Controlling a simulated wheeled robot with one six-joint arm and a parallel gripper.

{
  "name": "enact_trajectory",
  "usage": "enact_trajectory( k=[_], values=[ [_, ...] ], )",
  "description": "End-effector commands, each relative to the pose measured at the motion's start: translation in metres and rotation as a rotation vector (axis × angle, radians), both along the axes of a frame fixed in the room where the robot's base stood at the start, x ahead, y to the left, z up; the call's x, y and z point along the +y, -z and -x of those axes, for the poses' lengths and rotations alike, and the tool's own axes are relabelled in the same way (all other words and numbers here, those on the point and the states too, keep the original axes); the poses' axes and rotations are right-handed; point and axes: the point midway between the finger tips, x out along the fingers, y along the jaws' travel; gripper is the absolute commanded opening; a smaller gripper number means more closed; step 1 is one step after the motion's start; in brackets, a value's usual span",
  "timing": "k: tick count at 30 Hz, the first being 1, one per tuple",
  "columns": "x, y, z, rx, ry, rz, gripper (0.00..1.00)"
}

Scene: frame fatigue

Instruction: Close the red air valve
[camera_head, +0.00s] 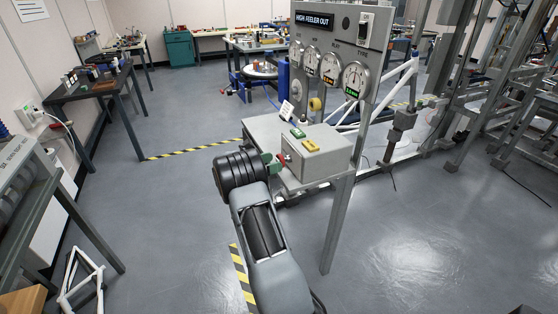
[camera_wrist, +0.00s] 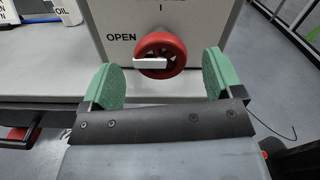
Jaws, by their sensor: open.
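The red air valve (camera_wrist: 161,55) is a round red handwheel with a white bar across it, on the front of a light grey box (camera_wrist: 110,18). The word OPEN stands to its left on the box. The white bar lies nearly level and points toward OPEN. My gripper (camera_wrist: 161,80) is open, with its green pads apart, one to each side of the wheel in the wrist view. Nothing is between the pads, and I cannot tell how far the wheel is from them. In the head view the valve (camera_head: 281,159) is partly hidden by my gripper (camera_head: 274,163).
The box sits on a grey bench (camera_head: 262,128) below a gauge panel (camera_head: 337,60). A bench leg (camera_head: 337,225) stands right of my arm. Open floor (camera_head: 420,240) lies to the right.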

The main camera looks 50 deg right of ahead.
Motion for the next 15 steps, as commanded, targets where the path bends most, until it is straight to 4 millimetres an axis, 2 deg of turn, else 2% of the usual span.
enact_trajectory(
  k=[6, 15],
  values=[
    [-0.022, 0.000, 0.009, 0.000, 0.001, 0.000, 0.86],
    [-0.030, 0.000, 0.012, 0.000, -0.001, -0.001, 0.86]
  ],
)
